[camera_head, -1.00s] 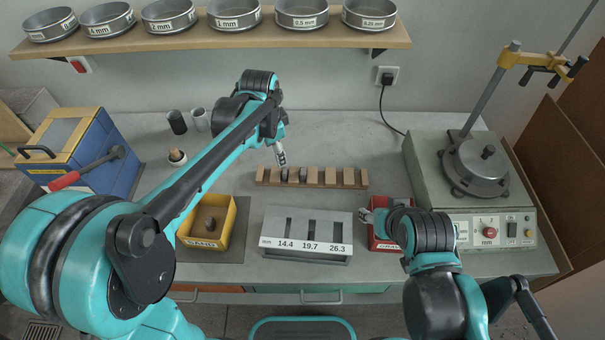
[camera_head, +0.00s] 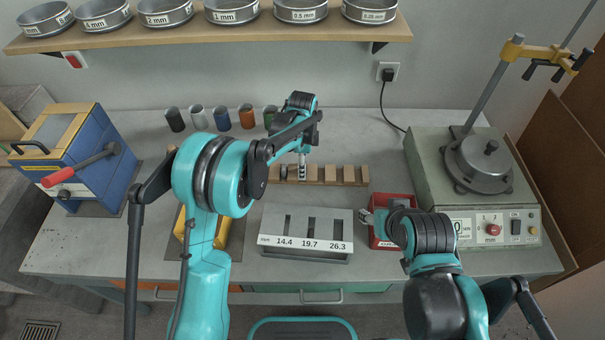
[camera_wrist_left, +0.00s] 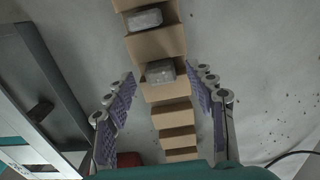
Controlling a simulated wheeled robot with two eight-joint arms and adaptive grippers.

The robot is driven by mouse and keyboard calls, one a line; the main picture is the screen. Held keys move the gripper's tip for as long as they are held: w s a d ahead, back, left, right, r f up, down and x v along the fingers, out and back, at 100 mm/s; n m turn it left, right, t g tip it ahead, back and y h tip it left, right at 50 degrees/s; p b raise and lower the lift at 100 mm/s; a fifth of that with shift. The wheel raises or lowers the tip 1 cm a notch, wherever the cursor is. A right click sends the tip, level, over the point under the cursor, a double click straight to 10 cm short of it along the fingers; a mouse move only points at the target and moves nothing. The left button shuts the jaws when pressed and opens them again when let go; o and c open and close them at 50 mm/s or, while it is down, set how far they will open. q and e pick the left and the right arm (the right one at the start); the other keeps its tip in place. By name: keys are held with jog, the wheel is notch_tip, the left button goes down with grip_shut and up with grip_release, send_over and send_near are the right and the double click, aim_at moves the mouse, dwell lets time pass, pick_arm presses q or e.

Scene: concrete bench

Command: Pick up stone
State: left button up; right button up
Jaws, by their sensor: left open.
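My left gripper (camera_head: 302,170) is open above the wooden slotted rack (camera_head: 345,175). In the left wrist view, its two ribbed fingers stand apart on either side of the rack (camera_wrist_left: 178,115). One grey stone (camera_wrist_left: 160,72) sits in a rack slot in line with the gap between the fingers. A second grey stone (camera_wrist_left: 144,20) sits in another slot, beyond the fingers. In the head view, a stone (camera_head: 284,172) shows just left of the gripper. My right gripper (camera_head: 369,216) is at the red tray (camera_head: 378,240); its jaws are too small to read.
The grey gauge block (camera_head: 305,222) with slots labelled 14.4, 19.7 and 26.3 stands in front of the rack. My left arm partly covers the yellow tray (camera_head: 180,235). Several coloured cylinders (camera_head: 222,118) stand behind. A grey machine (camera_head: 470,170) is on the right.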

pick_arm(q)
notch_tip(320, 180, down, 2)
jog(key=shift+f, duration=0.15)
jog(key=c, duration=1.3)
jog(key=shift+o, duration=0.2)
jog(key=shift+r, duration=0.25)
